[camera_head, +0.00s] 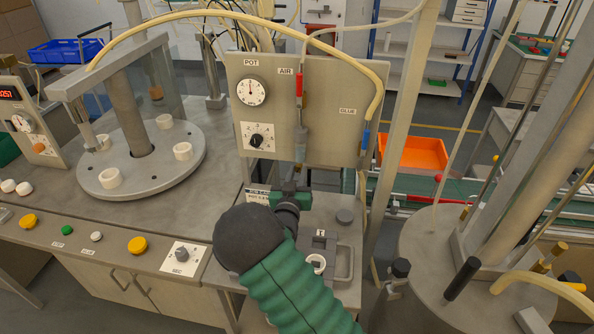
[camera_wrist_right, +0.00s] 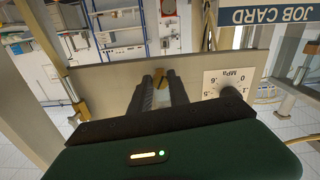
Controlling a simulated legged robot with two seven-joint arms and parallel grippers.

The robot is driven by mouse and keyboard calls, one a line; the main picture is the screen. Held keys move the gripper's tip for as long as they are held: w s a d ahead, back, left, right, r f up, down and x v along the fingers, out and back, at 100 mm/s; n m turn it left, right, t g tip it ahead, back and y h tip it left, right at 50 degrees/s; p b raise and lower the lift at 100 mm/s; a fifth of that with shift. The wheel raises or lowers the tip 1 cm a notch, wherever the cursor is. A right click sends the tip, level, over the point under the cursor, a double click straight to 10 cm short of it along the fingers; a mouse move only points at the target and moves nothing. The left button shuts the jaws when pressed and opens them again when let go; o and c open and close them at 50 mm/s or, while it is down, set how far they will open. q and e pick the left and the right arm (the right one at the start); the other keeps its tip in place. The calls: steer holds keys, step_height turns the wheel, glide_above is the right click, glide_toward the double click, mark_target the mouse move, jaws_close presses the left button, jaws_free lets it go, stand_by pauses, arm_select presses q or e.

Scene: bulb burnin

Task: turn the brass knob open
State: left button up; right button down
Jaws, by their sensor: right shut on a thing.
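A small brass piece, seemingly the brass knob (camera_wrist_right: 161,84), shows between the two dark fingers of my right gripper (camera_wrist_right: 164,88) in the wrist view. The fingers are shut on it in front of a grey panel edge; they hide much of it, so its turn angle cannot be told. In the head view my right gripper (camera_head: 299,172) is at the lower edge of the grey panel (camera_head: 330,105), below the AIR label. My left gripper is out of view.
A white MPa gauge (camera_wrist_right: 228,84) is beside the fingers in the wrist view, with a job card sign (camera_wrist_right: 270,17) nearby. The panel carries a POT gauge (camera_head: 251,91), a dial (camera_head: 257,137) and hoses. A round turntable (camera_head: 141,175) stands left.

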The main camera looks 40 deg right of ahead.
steer(key=n+p, duration=0.2)
steer(key=n, duration=0.3)
steer(key=shift+f, duration=0.1)
stand_by(0.4)
steer(key=c, duration=1.3)
jaws_free()
steer(key=shift+w+n, duration=0.1)
steer(key=shift+n, duration=0.2)
steer(key=shift+o, duration=0.2)
